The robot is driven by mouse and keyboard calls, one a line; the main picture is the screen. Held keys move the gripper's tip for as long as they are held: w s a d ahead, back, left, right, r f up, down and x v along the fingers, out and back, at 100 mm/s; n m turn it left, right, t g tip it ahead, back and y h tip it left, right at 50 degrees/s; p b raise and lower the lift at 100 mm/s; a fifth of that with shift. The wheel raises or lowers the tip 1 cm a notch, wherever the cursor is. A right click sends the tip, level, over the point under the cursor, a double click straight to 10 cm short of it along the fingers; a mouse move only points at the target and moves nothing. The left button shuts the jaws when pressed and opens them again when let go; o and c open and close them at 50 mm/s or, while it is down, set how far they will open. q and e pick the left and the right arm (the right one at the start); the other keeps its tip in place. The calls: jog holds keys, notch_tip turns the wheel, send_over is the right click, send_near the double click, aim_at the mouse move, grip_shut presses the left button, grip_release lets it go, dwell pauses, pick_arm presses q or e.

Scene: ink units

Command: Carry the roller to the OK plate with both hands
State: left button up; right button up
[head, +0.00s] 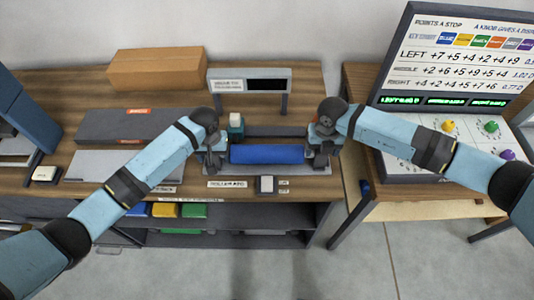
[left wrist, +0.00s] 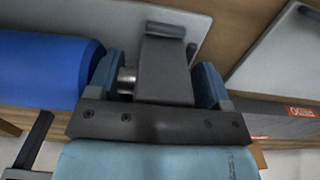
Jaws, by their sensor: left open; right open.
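The blue roller (head: 266,154) lies level, left to right, on a grey stand plate (head: 262,171) on the wooden bench. Its left end and metal shaft also show in the left wrist view (left wrist: 45,68). My left gripper (head: 212,160) is at the roller's left end, open, with its fingers on either side of a grey upright post (left wrist: 166,68). My right gripper (head: 320,157) is open at the roller's right end. A light grey plate (head: 120,166) and a darker plate with an orange label (head: 140,126) lie left. I cannot read an OK label.
A cardboard box (head: 155,68) and a small display on legs (head: 249,80) stand behind. A small white-topped block (head: 236,121) is behind the roller. A control panel with a scoreboard (head: 445,60) stands right. Ink tubs (head: 165,210) sit on the shelf below.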

pick_arm(q)
jog(key=shift+f, duration=0.1)
pick_arm(e)
jog(key=shift+f, duration=0.1)
pick_arm(q)
grip_shut()
pick_arm(e)
grip_shut()
